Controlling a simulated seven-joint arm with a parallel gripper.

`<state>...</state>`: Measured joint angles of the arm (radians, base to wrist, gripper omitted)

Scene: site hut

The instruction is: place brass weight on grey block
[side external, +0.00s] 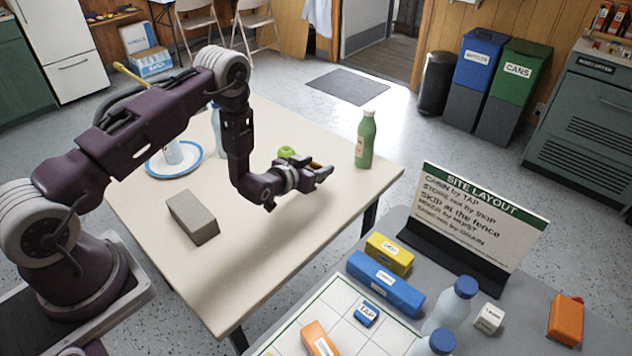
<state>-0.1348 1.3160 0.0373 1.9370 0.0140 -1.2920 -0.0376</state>
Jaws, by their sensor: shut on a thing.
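The grey block (193,216) lies on the near left part of the cream table, a long plain box with nothing on top. My gripper (324,174) is above the table's right half, to the right of the block and apart from it. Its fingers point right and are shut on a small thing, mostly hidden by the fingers. I take it for the brass weight, as none shows clearly elsewhere, but its shape cannot be made out. A small yellow-brown patch shows just behind the gripper; I cannot tell what it belongs to.
A green bottle (365,139) stands right of my gripper, and a green apple (287,152) lies behind it. A blue-rimmed plate (194,170) and a pale blue bottle (217,130) are farther left. The cream table (260,265) is clear between block and gripper.

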